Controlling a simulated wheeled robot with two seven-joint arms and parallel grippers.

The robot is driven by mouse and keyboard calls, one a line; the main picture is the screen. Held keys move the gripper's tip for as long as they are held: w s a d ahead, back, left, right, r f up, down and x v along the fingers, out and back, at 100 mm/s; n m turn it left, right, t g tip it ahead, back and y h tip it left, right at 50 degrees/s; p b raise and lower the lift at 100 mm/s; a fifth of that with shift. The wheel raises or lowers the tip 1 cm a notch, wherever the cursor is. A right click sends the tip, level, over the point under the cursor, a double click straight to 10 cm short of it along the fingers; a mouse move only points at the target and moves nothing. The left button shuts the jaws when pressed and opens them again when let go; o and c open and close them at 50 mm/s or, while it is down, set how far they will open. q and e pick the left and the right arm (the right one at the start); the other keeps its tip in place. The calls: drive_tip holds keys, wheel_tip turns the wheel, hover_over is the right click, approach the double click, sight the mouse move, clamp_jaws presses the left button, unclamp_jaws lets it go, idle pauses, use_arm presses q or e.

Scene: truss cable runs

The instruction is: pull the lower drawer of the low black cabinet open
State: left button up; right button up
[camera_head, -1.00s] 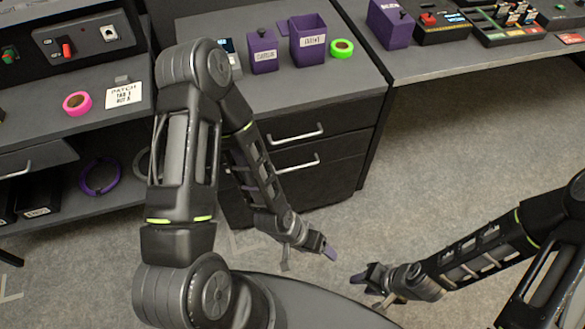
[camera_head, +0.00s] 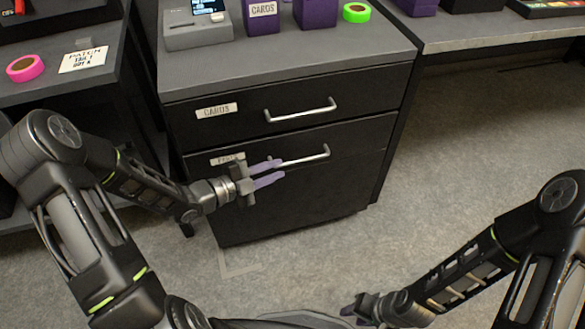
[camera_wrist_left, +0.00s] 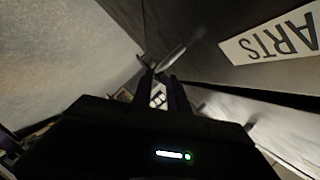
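The low black cabinet (camera_head: 390,58) stands in the middle of the head view, with an upper and a lower drawer, both looking shut. The lower drawer (camera_head: 300,200) has a silver bar handle (camera_head: 308,158) and a pale label, partly hidden by my gripper. The label (camera_wrist_left: 270,42) and the handle (camera_wrist_left: 172,57) also show in the left wrist view. My left gripper (camera_head: 280,170) is open, its purple fingers apart at the handle's left end; I cannot tell whether they touch it. My right gripper (camera_head: 346,310) is low over the floor, away from the cabinet; its opening is unclear.
The upper drawer has its own handle (camera_head: 300,111) and a label reading CARDS (camera_head: 216,111). A grey device, purple bins (camera_head: 315,12) and green tape (camera_head: 356,12) stand on the cabinet top. A shelf with pink tape (camera_head: 25,68) is at left. Floor in front is clear.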

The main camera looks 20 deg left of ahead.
sight(292, 163)
use_arm(q)
drive_tip(key=shift+w+d, duration=0.1)
drive_tip(key=b+x, duration=0.1)
drive_tip(key=x, duration=0.6)
drive_tip(key=shift+w+d+f, duration=0.1)
drive_tip(key=shift+w+d, duration=0.1)
drive_tip(key=shift+d, duration=0.05)
clamp_jaws()
idle(1.5)
